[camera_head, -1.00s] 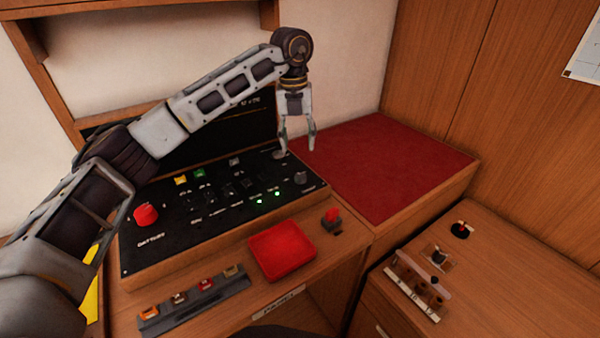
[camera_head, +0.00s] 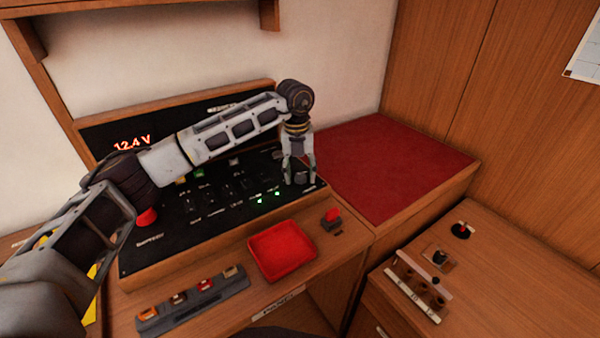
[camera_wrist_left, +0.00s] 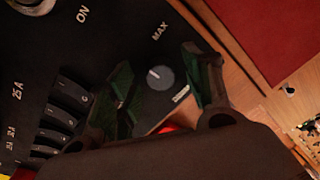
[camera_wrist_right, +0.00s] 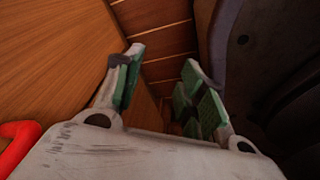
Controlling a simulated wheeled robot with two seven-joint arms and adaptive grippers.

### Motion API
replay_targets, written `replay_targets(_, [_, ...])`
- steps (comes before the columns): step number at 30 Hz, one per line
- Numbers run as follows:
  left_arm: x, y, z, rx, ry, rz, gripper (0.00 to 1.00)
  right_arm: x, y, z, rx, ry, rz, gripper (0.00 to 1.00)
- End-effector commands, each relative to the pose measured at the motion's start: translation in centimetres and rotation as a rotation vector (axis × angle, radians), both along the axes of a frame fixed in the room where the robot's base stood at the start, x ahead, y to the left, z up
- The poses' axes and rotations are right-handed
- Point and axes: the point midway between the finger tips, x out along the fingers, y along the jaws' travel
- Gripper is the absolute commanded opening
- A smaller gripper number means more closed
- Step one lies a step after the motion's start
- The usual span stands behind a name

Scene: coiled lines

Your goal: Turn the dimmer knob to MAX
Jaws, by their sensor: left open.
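The dimmer knob (camera_wrist_left: 160,77) is a round dark knob on the black panel, with a short pale mark near its upper left side. The word MAX (camera_wrist_left: 160,31) is printed above it in the left wrist view. My left gripper (camera_head: 300,178) is open, pointing down at the panel's right end. Its two green-padded fingers stand on either side of the knob, with gaps still visible. In the head view the knob (camera_head: 301,177) shows small between the fingers. My right gripper (camera_wrist_right: 163,62) shows only in its wrist view, open and empty, over wooden surfaces.
A red tray (camera_head: 282,252) and a red-topped switch (camera_head: 332,216) lie in front of the panel. A red battery knob (camera_head: 147,217) sits at the panel's left, partly behind my arm. A red cushion (camera_head: 400,165) is right of the panel. A lit display (camera_head: 132,143) reads 12.4 V.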

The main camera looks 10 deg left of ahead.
Motion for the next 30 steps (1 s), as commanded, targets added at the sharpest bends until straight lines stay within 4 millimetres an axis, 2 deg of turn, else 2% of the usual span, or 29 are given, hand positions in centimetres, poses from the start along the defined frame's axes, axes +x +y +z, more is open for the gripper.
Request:
replay_targets(9, [0.0,0.0,-0.1,0.000,0.000,0.000,0.51,0.7,0.2,0.2,0.002,-0.009,-0.002,0.40])
replay_targets(20, [0.0,0.0,-0.1,0.000,0.000,0.000,0.06,1.9,0.1,0.4,0.002,-0.022,-0.002,0.40])
replay_targets(30, [0.0,0.0,-0.1,0.000,0.000,-0.026,0.04,0.5,0.0,0.0,0.000,-0.004,-0.001,0.40])
